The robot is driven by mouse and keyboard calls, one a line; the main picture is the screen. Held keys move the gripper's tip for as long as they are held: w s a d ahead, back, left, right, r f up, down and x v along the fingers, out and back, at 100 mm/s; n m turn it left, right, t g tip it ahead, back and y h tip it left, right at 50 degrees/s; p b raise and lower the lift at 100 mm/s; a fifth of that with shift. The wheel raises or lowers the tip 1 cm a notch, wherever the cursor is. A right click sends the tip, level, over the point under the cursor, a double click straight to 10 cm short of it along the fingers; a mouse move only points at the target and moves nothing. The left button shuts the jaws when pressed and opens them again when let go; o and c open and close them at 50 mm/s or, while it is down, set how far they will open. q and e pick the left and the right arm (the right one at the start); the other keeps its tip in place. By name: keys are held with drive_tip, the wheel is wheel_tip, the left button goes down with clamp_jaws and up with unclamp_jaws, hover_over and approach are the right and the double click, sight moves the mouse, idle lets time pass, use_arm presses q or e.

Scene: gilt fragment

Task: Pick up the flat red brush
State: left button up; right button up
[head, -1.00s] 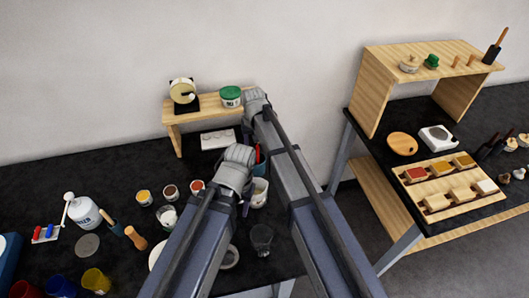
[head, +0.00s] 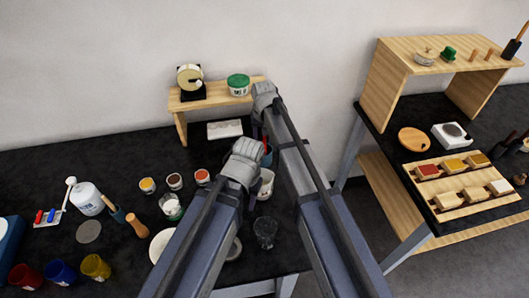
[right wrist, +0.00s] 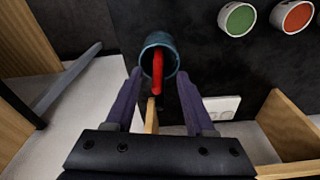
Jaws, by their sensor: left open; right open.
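The flat red brush (right wrist: 157,72) stands in a blue-grey cup (right wrist: 150,42) in the right wrist view, its red part leaning out past the rim. My right gripper (right wrist: 158,100) is open, with its two purple fingers on either side of the brush and just short of the cup; nothing is held. In the head view a bit of red (head: 266,146) shows between my arms, with the cup mostly hidden. My right gripper (head: 263,97) is the upper one there. My left gripper (head: 242,165) is lower, open, over the table, with its fingertips mostly hidden.
A small wooden shelf (head: 215,101) stands behind with a green-lidded tub (head: 238,85). Paint pots (head: 174,181), a white pot (head: 266,184) and a clear glass (head: 265,231) stand close by on the black table (head: 115,165). A second table with a wooden rack (head: 405,75) is at right.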

sight(264, 143)
drive_tip(key=f+b, duration=0.2)
drive_tip(key=w+f+b, duration=0.1)
drive_tip(key=f+b, duration=0.1)
drive_tip(key=shift+d+f, duration=0.15)
drive_tip(key=shift+f, duration=0.15)
drive_tip(key=shift+r, duration=0.1)
drive_tip(key=shift+c, duration=0.3)
clamp_jaws()
